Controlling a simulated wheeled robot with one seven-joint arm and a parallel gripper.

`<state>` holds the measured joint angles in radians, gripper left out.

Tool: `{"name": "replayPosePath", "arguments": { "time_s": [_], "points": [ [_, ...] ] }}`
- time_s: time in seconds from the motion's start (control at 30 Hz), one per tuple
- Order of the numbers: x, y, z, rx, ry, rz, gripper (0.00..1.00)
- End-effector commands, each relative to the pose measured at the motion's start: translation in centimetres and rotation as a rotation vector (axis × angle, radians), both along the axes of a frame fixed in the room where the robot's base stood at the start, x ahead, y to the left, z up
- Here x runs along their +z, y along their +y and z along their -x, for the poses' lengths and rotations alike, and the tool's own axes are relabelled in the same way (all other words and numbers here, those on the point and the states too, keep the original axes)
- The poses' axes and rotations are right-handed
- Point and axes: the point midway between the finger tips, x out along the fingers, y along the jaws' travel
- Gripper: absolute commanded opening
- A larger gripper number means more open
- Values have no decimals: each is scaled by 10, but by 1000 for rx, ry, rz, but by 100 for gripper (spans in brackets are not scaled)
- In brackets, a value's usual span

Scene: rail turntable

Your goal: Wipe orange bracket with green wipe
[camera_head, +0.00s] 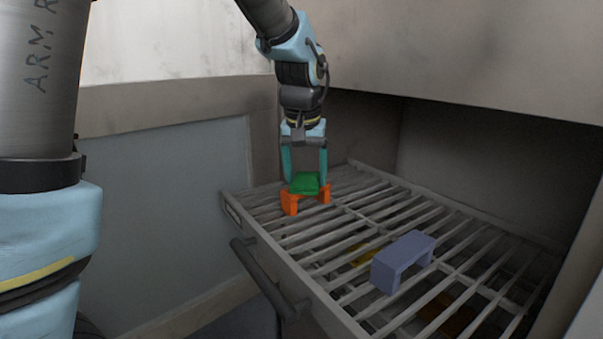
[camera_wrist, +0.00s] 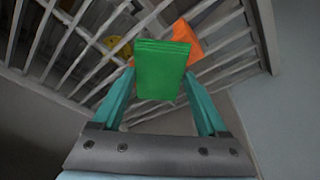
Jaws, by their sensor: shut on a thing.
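The orange bracket (camera_head: 290,203) stands on the slatted rack at its far left part. The green wipe (camera_head: 304,183) is between my gripper's fingers, right over the bracket's top; it looks to be touching it, and it hides part of the bracket. My gripper (camera_head: 305,178) points down and is shut on the wipe. In the wrist view the green wipe (camera_wrist: 161,70) sits between the teal fingertips of my gripper (camera_wrist: 160,88), with the orange bracket (camera_wrist: 188,38) showing behind it.
A blue-purple bracket (camera_head: 403,260) stands on the slatted rack (camera_head: 228,207) nearer the front. Yellow and orange things (camera_head: 365,256) show below the slats. A dark handle bar (camera_head: 262,278) runs along the rack's front left. Walls close in at left, back and right.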

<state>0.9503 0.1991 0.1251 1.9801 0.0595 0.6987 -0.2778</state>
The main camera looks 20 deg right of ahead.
Motion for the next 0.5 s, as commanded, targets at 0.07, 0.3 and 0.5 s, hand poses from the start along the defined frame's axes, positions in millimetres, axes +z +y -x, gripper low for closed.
{"name": "replayPosePath", "arguments": {
  "time_s": [0.07,0.3,0.5],
  "points": [
    [-3,1,0,2,3,-4,32],
    [4,2,0,1,4,-5,32],
    [24,1,0,2,2,-3,32]
  ]
}}
